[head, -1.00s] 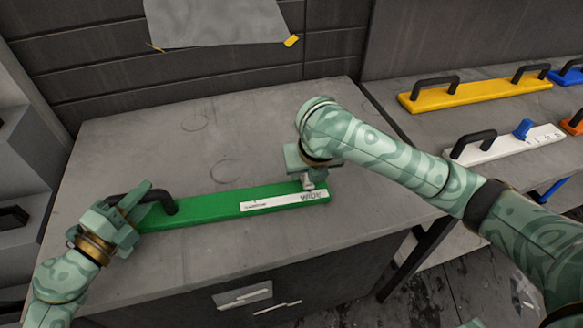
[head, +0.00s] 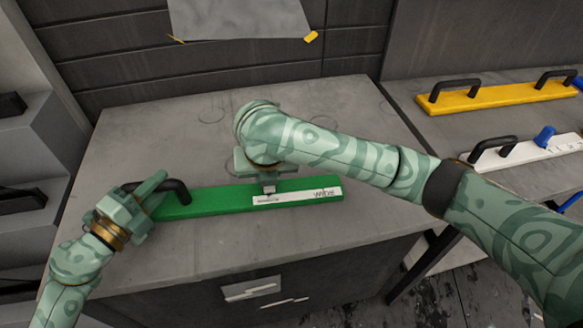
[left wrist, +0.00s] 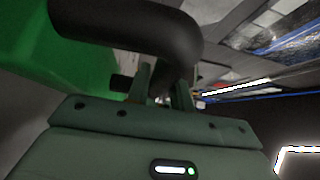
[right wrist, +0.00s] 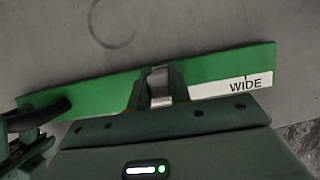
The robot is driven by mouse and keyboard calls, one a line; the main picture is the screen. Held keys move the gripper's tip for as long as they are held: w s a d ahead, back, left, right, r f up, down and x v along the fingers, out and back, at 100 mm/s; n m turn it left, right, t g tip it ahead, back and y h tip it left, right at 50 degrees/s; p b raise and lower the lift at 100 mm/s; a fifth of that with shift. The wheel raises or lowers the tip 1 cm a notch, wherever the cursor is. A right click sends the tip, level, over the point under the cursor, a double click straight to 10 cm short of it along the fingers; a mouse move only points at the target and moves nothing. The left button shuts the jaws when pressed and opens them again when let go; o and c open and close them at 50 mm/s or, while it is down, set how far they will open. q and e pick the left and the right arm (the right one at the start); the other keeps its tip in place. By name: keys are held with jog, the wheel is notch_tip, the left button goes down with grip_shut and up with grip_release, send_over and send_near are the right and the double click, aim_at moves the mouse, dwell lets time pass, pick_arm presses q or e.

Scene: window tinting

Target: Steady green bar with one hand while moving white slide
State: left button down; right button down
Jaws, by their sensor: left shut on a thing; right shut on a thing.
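The green bar (head: 220,199) lies on the grey cabinet top, with a black handle (head: 180,187) at its left end and a white label strip reading "WIDE" toward its right end. My left gripper (head: 148,190) is shut on the handle, which also shows large in the left wrist view (left wrist: 150,28). My right gripper (head: 268,176) points down over the bar and is shut on the small white slide (head: 268,188), near the left end of the label. The right wrist view shows the pale slide (right wrist: 159,86) between the fingers; they hide part of it.
On a second bench at right lie a yellow bar (head: 505,95) with black handles and a white bar (head: 535,152) with a blue knob. A grey sheet (head: 240,18) hangs on the back wall. The cabinet top (head: 150,120) behind the bar is clear.

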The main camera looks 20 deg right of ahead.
pick_arm(q)
jog(key=shift+d+r, duration=0.1)
pick_arm(e)
jog(key=shift+a, duration=0.3)
jog(key=c, duration=1.3)
grip_release()
jog(key=shift+d, duration=0.1)
jog(key=v, duration=1.2)
